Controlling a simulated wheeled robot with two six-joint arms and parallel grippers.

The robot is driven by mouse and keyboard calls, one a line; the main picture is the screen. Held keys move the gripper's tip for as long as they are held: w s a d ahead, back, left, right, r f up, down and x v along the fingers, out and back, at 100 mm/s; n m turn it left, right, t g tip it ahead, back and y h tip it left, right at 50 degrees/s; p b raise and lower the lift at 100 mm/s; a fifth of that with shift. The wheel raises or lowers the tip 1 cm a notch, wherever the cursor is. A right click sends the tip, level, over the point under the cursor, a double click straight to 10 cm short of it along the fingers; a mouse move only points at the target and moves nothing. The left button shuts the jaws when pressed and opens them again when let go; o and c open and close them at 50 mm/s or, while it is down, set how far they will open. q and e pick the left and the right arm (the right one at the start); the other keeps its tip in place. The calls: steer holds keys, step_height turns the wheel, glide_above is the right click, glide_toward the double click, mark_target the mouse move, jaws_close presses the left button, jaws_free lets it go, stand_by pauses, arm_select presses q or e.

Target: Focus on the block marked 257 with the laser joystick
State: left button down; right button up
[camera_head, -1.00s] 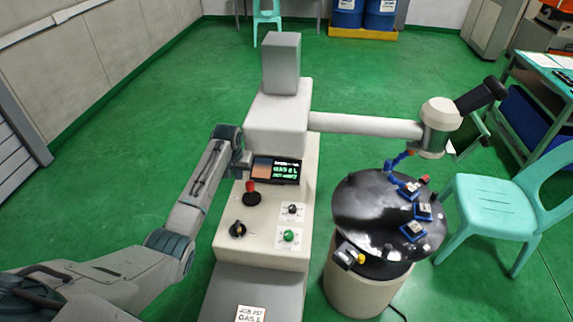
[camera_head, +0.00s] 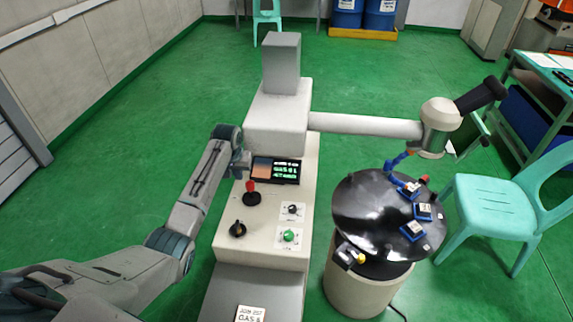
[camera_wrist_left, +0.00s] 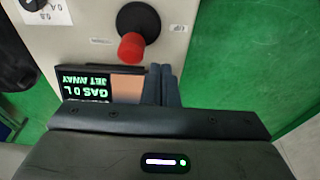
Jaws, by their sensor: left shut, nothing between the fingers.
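The laser joystick (camera_head: 251,190), a red knob on a black base, stands upright on the console. It also shows in the left wrist view (camera_wrist_left: 132,45). My left gripper (camera_head: 243,168) is shut and empty, just behind the joystick near the display, not touching it. Its fingertips show together in the left wrist view (camera_wrist_left: 161,80). Small blue blocks with white labels sit on the black round table: one at the back (camera_head: 411,190), one in the middle (camera_head: 422,211) and one nearer (camera_head: 412,230). Their numbers are too small to read. My right gripper is out of view.
The display (camera_head: 275,170) shows green text and a brown picture. A black knob (camera_head: 238,229) and a green knob (camera_head: 289,235) are on the console. A job card (camera_head: 250,313) lies at the front. The laser arm (camera_head: 365,126) reaches over the round table (camera_head: 365,212).

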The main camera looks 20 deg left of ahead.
arm_select(q)
steer(key=shift+f, duration=0.1)
steer(key=shift+f+b, duration=0.7)
steer(key=shift+f, duration=1.2)
steer(key=shift+w+d, duration=0.1)
steer(key=shift+d, duration=0.25)
